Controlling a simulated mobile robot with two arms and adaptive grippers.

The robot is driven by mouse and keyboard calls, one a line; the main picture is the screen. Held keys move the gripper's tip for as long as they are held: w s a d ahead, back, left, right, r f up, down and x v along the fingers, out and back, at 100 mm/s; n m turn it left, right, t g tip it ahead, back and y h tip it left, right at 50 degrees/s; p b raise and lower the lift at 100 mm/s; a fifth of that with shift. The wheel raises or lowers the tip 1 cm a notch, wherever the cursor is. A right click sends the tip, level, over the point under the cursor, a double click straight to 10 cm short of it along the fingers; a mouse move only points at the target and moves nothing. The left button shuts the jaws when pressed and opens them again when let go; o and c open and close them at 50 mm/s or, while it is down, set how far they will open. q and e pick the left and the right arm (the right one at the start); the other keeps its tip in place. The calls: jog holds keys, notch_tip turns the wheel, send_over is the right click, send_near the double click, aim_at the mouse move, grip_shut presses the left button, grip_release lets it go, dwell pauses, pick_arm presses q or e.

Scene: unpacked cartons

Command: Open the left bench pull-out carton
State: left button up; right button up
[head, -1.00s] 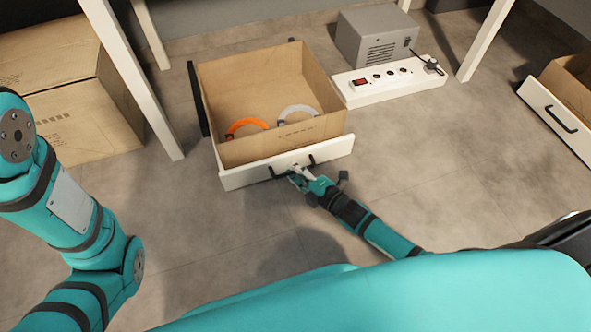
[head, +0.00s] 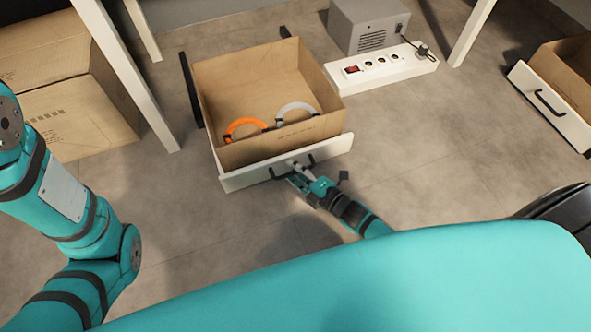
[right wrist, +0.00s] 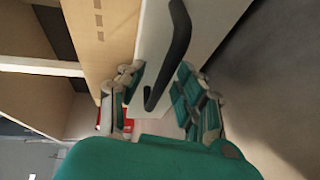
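The left bench pull-out carton (head: 215,140) is an open cardboard box with a white front panel (head: 240,177) and black handles. It stands well out from the bench. Contact with the handle or panel cannot be made out. My left arm shows at the left; its gripper is out of view.
An orange ring (head: 240,125) and a pale ring (head: 297,107) lie inside the carton. A power strip (head: 405,65) and grey box (head: 367,27) stand behind right. White bench legs (head: 130,80) rise nearby.

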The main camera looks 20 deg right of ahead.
jog(key=v, duration=1.2)
dwell(0.3)
